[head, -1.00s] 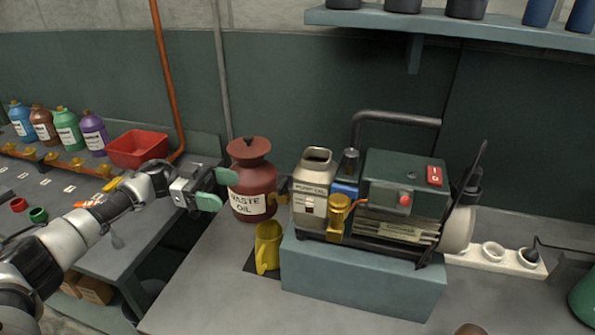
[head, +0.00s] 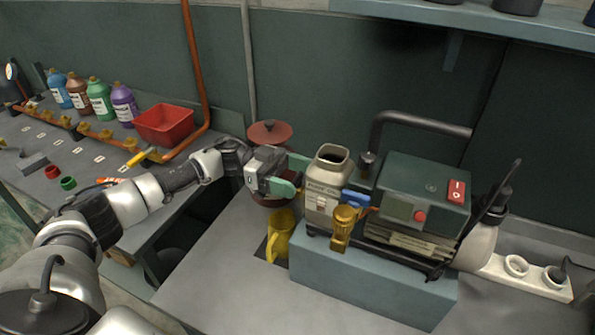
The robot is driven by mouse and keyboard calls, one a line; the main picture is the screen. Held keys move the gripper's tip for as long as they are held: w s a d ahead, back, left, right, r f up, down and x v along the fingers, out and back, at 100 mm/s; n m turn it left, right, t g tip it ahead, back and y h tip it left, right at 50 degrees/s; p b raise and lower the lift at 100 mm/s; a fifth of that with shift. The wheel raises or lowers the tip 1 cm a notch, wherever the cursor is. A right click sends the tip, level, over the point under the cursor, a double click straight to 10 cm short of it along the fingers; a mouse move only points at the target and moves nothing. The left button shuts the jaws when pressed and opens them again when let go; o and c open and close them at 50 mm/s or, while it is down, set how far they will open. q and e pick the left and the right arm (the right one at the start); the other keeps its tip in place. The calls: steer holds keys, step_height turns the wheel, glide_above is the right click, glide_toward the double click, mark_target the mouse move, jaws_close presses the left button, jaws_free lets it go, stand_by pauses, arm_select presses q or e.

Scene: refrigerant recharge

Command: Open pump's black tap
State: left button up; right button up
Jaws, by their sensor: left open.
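The pump (head: 428,190) is a dark green machine with a black handle, standing on a grey-blue block. A small black knob (head: 367,160), which looks like the black tap, stands upright at its left end, behind a blue part (head: 355,199) and a brass fitting (head: 345,217). My left gripper (head: 294,178) is open, with green fingertips pointing right. It is in front of the red waste oil jar, left of the beige pump oil container (head: 323,188), and apart from the black knob. I cannot tell the knob's setting. My right gripper is not in view.
The red waste oil jar (head: 270,131) is largely hidden behind my left gripper. A yellow jug (head: 281,238) stands below the gripper. A red bin (head: 164,123) and several bottles line the left bench. A shelf (head: 480,22) overhangs at the top right.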

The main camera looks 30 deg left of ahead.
arm_select(q)
steer(key=shift+d, duration=0.45)
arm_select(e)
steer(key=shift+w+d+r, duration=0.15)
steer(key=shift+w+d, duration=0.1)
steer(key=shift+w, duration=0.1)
arm_select(q)
steer(key=shift+c, duration=0.3)
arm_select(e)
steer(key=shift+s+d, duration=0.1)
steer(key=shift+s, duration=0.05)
